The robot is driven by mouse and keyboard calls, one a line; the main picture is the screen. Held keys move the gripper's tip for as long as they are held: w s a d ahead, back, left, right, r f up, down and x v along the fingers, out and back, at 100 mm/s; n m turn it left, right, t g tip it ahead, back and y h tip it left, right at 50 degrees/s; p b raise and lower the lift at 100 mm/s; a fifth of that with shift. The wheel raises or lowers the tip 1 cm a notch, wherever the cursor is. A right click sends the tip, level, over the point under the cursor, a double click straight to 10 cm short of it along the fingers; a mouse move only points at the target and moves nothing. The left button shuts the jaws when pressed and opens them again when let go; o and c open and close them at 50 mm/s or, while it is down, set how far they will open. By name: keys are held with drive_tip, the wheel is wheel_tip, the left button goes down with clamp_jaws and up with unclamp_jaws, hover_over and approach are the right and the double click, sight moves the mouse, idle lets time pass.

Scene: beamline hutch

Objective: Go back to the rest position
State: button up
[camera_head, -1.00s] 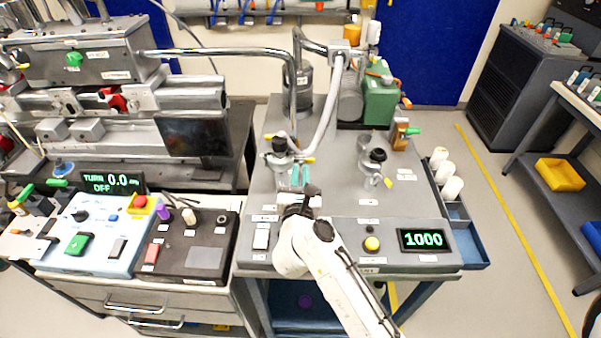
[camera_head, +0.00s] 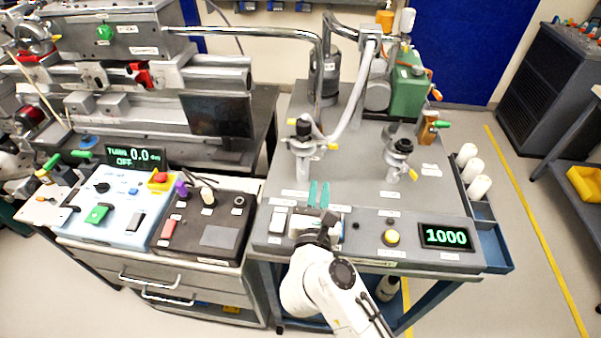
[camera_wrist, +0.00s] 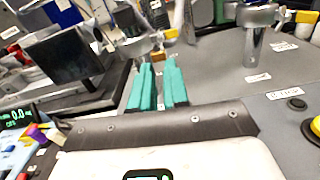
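My gripper (camera_head: 319,186) has two teal fingers and hangs over the front part of the grey pump cart (camera_head: 355,190). The fingers stand apart with a narrow gap and nothing between them. In the head view they are just in front of the left valve (camera_head: 303,143), with no clear contact. The wrist view shows both fingers (camera_wrist: 159,72) pointing away over the grey cart top. My white arm comes up from the bottom edge and hides part of the cart's front panel.
A right valve (camera_head: 401,151) stands behind. A blue-white control box (camera_head: 118,210) and dark box (camera_head: 205,228) are left. Floor is clear at right.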

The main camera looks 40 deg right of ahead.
drive_tip(key=w+a+r+n+t+y, duration=0.25)
drive_tip(key=a+n+t+y, duration=0.25)
drive_tip(key=n, duration=0.5)
drive_tip(key=w+a+r+n+t+y, duration=0.1)
drive_tip(key=a+r+n+t+y, duration=0.35)
drive_tip(key=n, duration=0.55)
drive_tip(key=s+a+f+n+g+y, duration=0.1)
drive_tip(key=a+f+n+g+y, duration=0.1)
drive_tip(key=a+f+n+y, duration=0.45)
drive_tip(key=s+a+f+n+g+y, duration=0.1)
drive_tip(key=f+n+g+y, duration=0.2)
drive_tip(key=n, duration=0.7)
drive_tip(key=s+d+f+n+g, duration=0.1)
drive_tip(key=s+f+n+g, duration=0.5)
drive_tip(key=s+f+g, duration=0.15)
drive_tip(key=s+d+f+n+g+h, duration=0.2)
drive_tip(key=s+d+g, duration=0.1)
drive_tip(key=s+d, duration=0.2)
drive_tip(key=s+d+f+n+g+h, duration=0.2)
drive_tip(key=s+d+g+h, duration=0.1)
drive_tip(key=s, duration=0.6)
drive_tip(key=shift+d+f+g, duration=0.4)
drive_tip(key=shift+d+g, duration=0.1)
drive_tip(key=shift+d, duration=0.35)
